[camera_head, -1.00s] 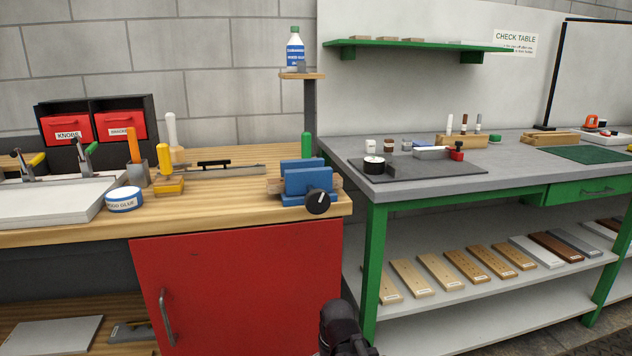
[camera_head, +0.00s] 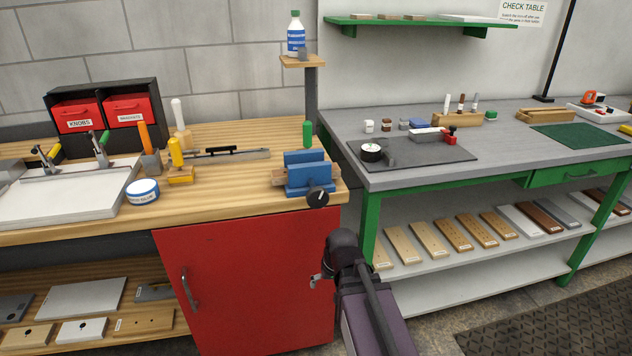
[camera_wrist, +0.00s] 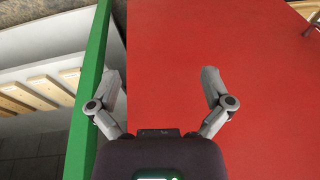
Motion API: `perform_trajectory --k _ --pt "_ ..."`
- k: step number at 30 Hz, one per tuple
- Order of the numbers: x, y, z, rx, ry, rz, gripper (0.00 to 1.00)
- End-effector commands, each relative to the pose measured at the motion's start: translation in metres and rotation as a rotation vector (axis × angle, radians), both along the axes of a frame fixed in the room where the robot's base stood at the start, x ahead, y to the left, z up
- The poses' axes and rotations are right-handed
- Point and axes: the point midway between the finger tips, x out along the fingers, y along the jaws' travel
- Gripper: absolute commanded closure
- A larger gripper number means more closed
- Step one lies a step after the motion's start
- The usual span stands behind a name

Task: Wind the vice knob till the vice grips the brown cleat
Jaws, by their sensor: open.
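The blue vice (camera_head: 309,182) stands at the right front corner of the wooden bench. Its black knob (camera_head: 318,197) with a pale mark faces front. A light brown wooden piece (camera_head: 279,181), seemingly the cleat, shows at the vice's left side; the jaws hide most of it, and I cannot tell whether they touch it. My gripper (camera_head: 317,281) is in front of the red cabinet door, below and apart from the knob. In the wrist view my gripper (camera_wrist: 161,82) is open, its two fingers wide apart with nothing between them. The vice is not in the wrist view.
The red door (camera_head: 245,280) is close before my gripper, with a green table leg (camera_head: 371,222) to its right. A green clamp or bottle-like post (camera_head: 307,133) stands behind the vice. A glue tub (camera_head: 142,191) and yellow-handled tool (camera_head: 178,163) stand left on the bench.

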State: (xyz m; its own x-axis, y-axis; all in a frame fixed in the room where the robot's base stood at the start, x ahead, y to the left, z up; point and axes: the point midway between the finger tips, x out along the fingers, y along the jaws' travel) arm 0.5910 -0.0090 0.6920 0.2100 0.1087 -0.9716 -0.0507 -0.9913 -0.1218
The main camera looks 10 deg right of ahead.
Motion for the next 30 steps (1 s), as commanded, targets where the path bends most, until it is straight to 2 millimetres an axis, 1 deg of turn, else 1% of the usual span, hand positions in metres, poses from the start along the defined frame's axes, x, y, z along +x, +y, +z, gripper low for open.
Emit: perform_trajectory --k 1,30 --pt "0.001 0.0 0.019 0.003 -0.005 -0.002 0.0" --pt "0.025 -0.005 0.195 0.052 -0.101 -0.038 0.0"
